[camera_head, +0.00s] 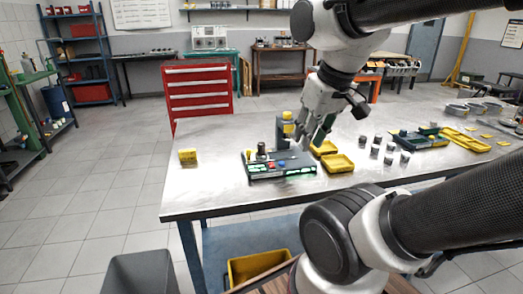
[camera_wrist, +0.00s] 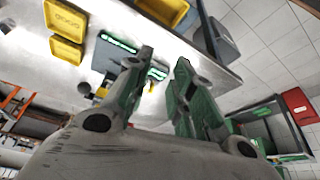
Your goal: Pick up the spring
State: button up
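I cannot clearly make out a spring in either view. A dark fixture with green-lit edges (camera_head: 280,166) sits near the front edge of the metal table. It carries a dark cylinder (camera_head: 261,152) and small red and blue parts. The fixture also shows in the wrist view (camera_wrist: 107,58), beyond the fingers and partly hidden by them. My gripper (camera_head: 313,138) is above the table beside the fixture's right rear. In the wrist view its two green fingers (camera_wrist: 165,58) stand apart, with nothing visibly held between them.
Yellow trays (camera_head: 339,163) lie right of the fixture. Several grey cylinders (camera_head: 390,147) stand farther right, before another dark fixture (camera_head: 420,140). A yellow block (camera_head: 187,156) is at the table's left. The front left tabletop (camera_head: 205,190) is clear.

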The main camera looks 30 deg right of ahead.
jog(key=shift+o, duration=0.8)
jog(key=shift+f, duration=0.15)
send_near(262, 144)
notch_tip(262, 144, down, 2)
jog(key=shift+n, duration=0.3)
jog(key=x, duration=0.7)
jog(key=shift+a+f, duration=0.1)
jog(key=shift+a, duration=0.25)
grip_shut()
